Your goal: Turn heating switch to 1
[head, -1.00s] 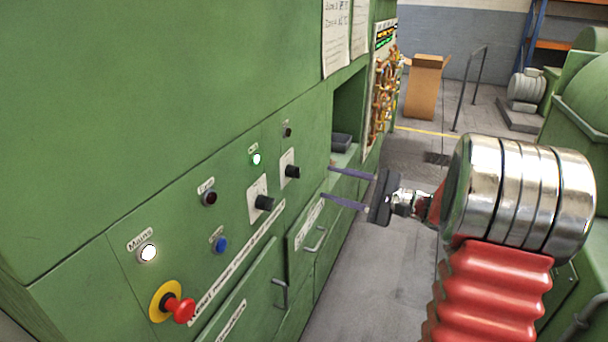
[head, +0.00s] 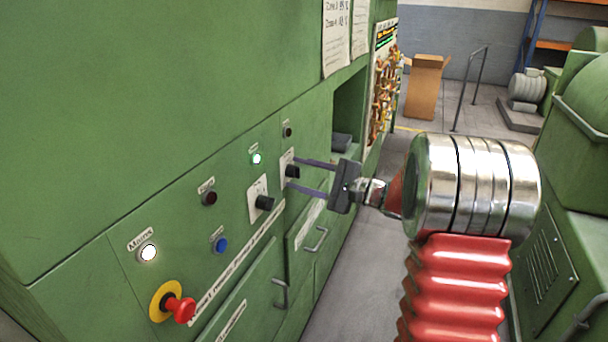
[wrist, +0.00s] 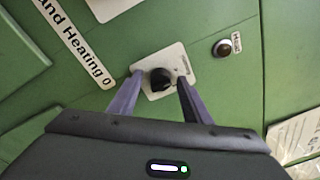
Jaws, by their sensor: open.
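A black rotary switch (head: 292,171) on a white plate is mounted on the green panel in the head view. In the wrist view the black knob (wrist: 160,79) lies between the two finger tips, just in front of them. My gripper (head: 294,174) is open, with one finger on each side of this knob, and its tips are close to the plate; contact cannot be told. A label ending in "and Heating 0" (wrist: 75,42) is in the wrist view. A second black switch (head: 264,202) on a white plate is nearer in the head view.
A red emergency button (head: 180,308) on a yellow ring sticks out at the lower left. Several lamps and a blue button (head: 220,244) share the panel. Drawer handles (head: 316,239) protrude below. A dark button (wrist: 222,48) is right of the knob in the wrist view.

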